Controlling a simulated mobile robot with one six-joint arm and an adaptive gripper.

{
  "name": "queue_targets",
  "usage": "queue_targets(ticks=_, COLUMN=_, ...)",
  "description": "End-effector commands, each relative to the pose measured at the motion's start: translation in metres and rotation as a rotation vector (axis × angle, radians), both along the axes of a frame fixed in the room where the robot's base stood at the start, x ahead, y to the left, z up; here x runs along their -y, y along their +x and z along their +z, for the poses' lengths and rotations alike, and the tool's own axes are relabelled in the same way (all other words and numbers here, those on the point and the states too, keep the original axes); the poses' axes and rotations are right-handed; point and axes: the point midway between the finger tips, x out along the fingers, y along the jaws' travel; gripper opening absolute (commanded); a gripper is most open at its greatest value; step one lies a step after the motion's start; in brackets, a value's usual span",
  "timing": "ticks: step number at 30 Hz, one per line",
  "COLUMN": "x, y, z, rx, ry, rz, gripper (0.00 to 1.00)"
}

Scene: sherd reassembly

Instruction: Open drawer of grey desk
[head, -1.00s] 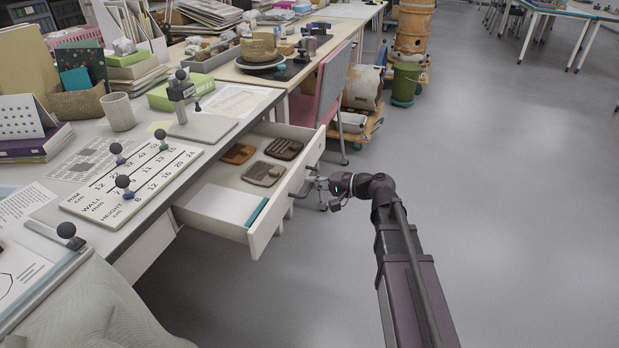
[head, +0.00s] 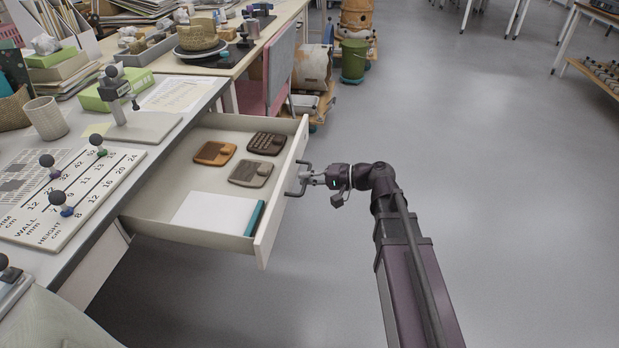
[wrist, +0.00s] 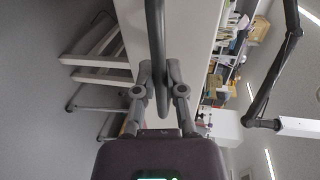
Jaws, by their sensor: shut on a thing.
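The grey desk (head: 105,230) stands at the left in the head view. Its drawer (head: 180,187) is pulled well out, with its inside showing. A grey bar handle (head: 296,192) is on the drawer's front panel. My gripper (head: 305,179) is at the handle from the right. In the wrist view my gripper (wrist: 161,95) has its fingers on either side of the handle bar (wrist: 155,40), shut on it. The wrist view is turned sideways, with the pale drawer front behind the bar.
In the drawer lie a white pad (head: 212,215) with a teal edge and several brown pieces (head: 251,173). A pink chair (head: 270,85) stands beyond the drawer. A chart board (head: 65,195) and a cup (head: 46,118) are on the desk.

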Motion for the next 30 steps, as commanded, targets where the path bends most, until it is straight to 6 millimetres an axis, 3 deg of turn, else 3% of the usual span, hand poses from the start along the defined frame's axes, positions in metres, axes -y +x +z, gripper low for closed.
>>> queue_targets(ticks=7, x=-0.0061, y=-0.0038, z=-0.0005, rx=-0.001, ry=-0.002, rz=0.014, gripper=0.0)
queue_targets(ticks=9, x=-0.0069, y=-0.0042, z=-0.0004, rx=-0.001, ry=-0.002, rz=0.015, gripper=0.29)
queue_targets(ticks=11, x=-0.0072, y=-0.0041, z=-0.0004, rx=-0.001, ry=-0.001, rz=0.015, gripper=0.47)
queue_targets(ticks=12, x=-0.0073, y=-0.0039, z=-0.0003, rx=-0.001, ry=-0.001, rz=0.015, gripper=0.5)
queue_targets(ticks=30, x=-0.0073, y=-0.0026, z=-0.0001, rx=0.0, ry=0.0, rz=0.011, gripper=0.5)
